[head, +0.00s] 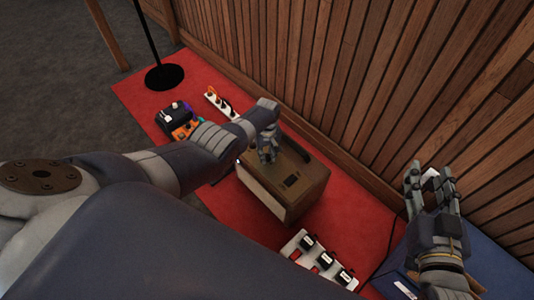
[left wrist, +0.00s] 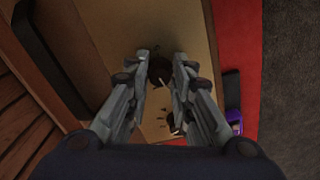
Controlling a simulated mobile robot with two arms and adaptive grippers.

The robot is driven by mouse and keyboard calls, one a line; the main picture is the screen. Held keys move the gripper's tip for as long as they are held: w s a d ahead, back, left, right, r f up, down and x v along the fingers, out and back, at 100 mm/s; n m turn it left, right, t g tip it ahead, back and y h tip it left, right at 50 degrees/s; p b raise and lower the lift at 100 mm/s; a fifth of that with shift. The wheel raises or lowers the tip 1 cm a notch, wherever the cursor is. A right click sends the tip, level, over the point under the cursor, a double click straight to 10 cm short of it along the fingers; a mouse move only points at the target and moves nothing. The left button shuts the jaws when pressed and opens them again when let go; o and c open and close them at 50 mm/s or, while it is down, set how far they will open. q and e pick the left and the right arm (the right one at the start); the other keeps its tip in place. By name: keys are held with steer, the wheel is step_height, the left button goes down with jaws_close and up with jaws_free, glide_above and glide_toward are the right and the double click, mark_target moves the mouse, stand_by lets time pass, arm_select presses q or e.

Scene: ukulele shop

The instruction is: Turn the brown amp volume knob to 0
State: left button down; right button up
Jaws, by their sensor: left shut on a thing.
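The brown amp (head: 307,186) is a boxy cabinet standing on the red carpet beside the wood-slat wall. My left gripper (head: 268,156) reaches down onto its top panel, near the wall-side half. In the left wrist view my left gripper (left wrist: 161,58) has its fingers on either side of a dark round volume knob (left wrist: 160,72) with a pale pointer line, and is shut on it. Small dark markings show on the tan panel (left wrist: 190,30) around it. The knob is hidden in the head view.
Pedals on a white board (head: 318,262) lie in front of the amp. More pedals (head: 180,122) and a white strip (head: 219,104) sit behind it. A black stand base (head: 164,77) is at the far end. A blue surface (head: 490,262) lies below my right gripper.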

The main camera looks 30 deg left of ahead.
mark_target(267, 156)
stand_by(0.3)
arm_select(q)
steer(key=c, duration=1.4)
jaws_free()
steer(key=shift+o, duration=0.2)
steer(key=shift+r, duration=0.1)
step_height(267, 156, up, 12)
